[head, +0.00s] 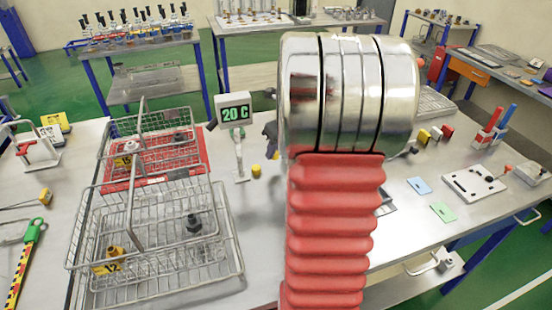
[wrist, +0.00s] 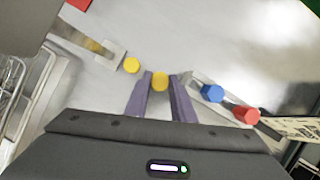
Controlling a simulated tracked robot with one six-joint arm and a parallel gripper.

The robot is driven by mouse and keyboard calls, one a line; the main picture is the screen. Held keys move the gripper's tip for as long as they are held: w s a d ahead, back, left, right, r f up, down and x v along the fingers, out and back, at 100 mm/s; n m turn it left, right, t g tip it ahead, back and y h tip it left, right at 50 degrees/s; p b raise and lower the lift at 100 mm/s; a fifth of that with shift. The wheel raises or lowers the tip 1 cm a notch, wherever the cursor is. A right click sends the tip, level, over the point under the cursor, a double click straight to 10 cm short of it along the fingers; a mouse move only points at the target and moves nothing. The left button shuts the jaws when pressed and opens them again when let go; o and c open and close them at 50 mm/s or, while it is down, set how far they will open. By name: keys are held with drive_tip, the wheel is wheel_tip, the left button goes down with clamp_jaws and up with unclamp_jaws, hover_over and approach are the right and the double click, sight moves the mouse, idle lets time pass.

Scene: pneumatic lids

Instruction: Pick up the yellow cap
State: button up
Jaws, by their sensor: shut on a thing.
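A yellow cap (wrist: 160,83) sits between the two purple-grey fingertips of my gripper (wrist: 161,77) in the wrist view. The fingers are closed on its sides. I cannot tell whether it touches the table or hangs just above it. A second yellow round piece (wrist: 131,65) lies on the table just left of the fingertips, by the foot of a small stand. In the head view a yellow piece (head: 256,170) shows beside the temperature display's stand. My arm hides most of my gripper and the held cap there.
A blue cap (wrist: 212,93) and a red cap (wrist: 246,115) lie right of my fingers. The display (head: 234,110) reads 20 C on its thin stand. Wire baskets (head: 150,255) and a red tray (head: 203,160) stand at left. Clear table shows beyond my fingertips.

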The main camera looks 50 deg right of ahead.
sight(276, 154)
wheel_tip(276, 154, up, 5)
drive_tip(key=shift+r, duration=0.1)
drive_tip(key=shift+s, duration=0.1)
idle(0.6)
